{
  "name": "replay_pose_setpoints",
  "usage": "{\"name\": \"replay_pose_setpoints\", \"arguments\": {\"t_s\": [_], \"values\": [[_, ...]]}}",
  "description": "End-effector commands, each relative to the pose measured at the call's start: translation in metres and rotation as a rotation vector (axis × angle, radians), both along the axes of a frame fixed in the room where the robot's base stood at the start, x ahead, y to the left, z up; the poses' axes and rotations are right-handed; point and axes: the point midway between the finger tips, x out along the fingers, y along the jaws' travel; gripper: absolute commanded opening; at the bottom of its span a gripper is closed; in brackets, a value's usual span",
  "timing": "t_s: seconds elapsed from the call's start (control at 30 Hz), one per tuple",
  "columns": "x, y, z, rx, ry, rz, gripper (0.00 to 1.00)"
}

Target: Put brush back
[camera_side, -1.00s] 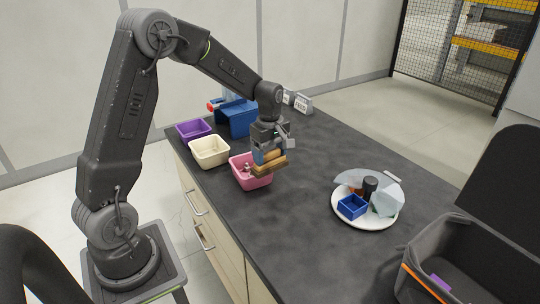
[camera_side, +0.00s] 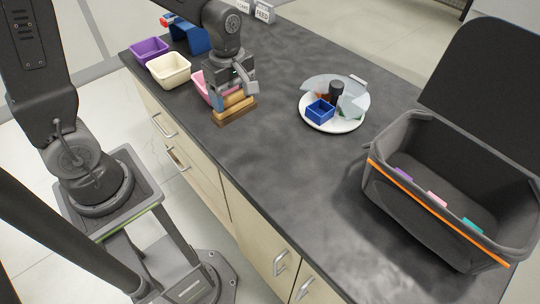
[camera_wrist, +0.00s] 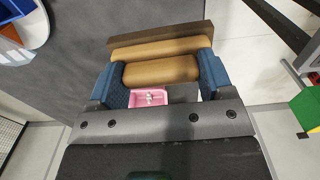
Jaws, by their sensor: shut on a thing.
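The brush (camera_side: 235,108) is a tan wooden block with a darker brown lower layer. My gripper (camera_side: 232,98) is shut on it and points down over the dark counter, just right of the pink bin (camera_side: 200,88). In the wrist view the brush (camera_wrist: 160,70) lies across between the two blue finger pads of my gripper (camera_wrist: 158,80). The brush is low, close to the counter; I cannot tell whether it touches. The pink bin is partly hidden by my gripper and also shows beyond the brush in the wrist view (camera_wrist: 140,98), with a small object in it.
A cream bin (camera_side: 169,72), a purple bin (camera_side: 149,50) and a blue stand (camera_side: 190,40) line the back left. A white plate (camera_side: 352,122) carries a blue box (camera_side: 320,111) and other items. An open dark case (camera_side: 440,180) stands at right. The middle counter is clear.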

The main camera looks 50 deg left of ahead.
Motion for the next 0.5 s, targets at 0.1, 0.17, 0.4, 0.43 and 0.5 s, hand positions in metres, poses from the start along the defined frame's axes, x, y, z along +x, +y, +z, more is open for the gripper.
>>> {"name": "replay_pose_setpoints", "arguments": {"t_s": [0.1, 0.17, 0.4, 0.43, 0.5], "values": [[0.003, -0.023, -0.014, 0.000, 0.005, -0.009, 0.44], [0.006, -0.036, -0.022, 0.000, 0.005, -0.009, 0.44], [0.015, -0.085, -0.052, 0.000, 0.004, -0.007, 0.44], [0.016, -0.090, -0.055, 0.000, 0.004, -0.006, 0.44], [0.019, -0.099, -0.060, 0.000, 0.002, -0.005, 0.44]]}}
